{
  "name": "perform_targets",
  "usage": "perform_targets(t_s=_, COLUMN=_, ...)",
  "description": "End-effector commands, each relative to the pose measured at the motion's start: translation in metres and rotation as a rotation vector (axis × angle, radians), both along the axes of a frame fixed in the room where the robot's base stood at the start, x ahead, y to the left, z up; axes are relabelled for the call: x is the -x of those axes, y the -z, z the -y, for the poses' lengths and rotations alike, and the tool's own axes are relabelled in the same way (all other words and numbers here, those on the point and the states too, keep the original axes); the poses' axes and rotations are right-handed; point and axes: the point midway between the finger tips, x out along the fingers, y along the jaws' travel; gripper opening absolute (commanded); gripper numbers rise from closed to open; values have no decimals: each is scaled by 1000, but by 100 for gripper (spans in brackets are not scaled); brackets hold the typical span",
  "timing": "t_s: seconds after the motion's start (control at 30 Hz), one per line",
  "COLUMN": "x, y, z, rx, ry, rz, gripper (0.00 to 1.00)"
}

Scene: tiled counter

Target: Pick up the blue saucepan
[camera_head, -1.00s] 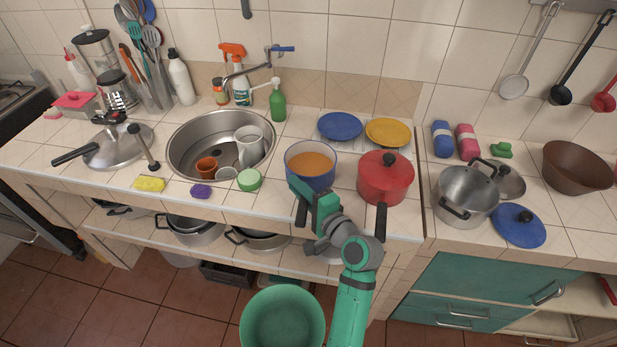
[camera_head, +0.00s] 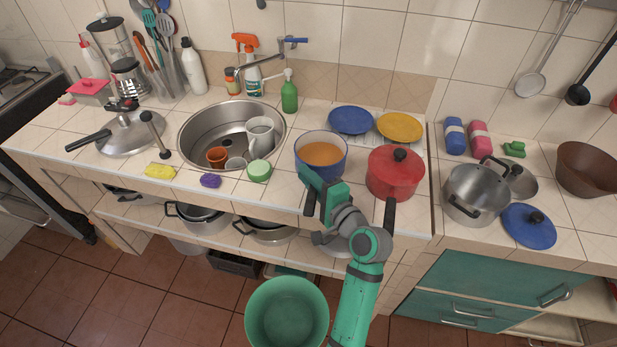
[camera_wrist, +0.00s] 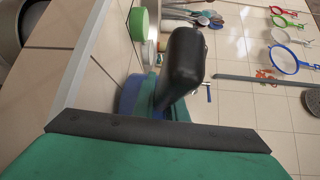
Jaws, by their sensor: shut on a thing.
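The blue saucepan (camera_head: 323,172) is in the head view, upright near the counter's front edge and filled with an orange-brown liquid or food. Its dark handle points toward me. My green gripper (camera_head: 309,190) is shut on this handle, at the pan's front side. In the wrist view the black handle (camera_wrist: 182,62) stands up large in front of the jaws, with part of the saucepan's blue side (camera_wrist: 130,94) behind it. The fingertips are mostly hidden in the wrist view. I cannot tell any gap between the pan and the counter.
A red saucepan (camera_head: 394,178) stands close to the right. Blue (camera_head: 351,120) and yellow (camera_head: 400,127) plates lie behind. A green basin (camera_head: 287,315) is on the floor below.

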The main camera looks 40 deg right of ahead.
Motion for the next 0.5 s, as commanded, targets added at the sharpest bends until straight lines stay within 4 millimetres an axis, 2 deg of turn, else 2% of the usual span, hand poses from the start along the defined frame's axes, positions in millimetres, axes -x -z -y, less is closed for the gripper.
perform_targets(t_s=0.1, x=0, y=-25, z=0, rx=7, ry=1, rz=9, gripper=0)
perform_targets(t_s=0.4, x=49, y=-80, z=2, rx=8, ry=4, rz=10, gripper=0)
perform_targets(t_s=0.5, x=71, y=-89, z=2, rx=5, ry=6, rz=7, gripper=0)
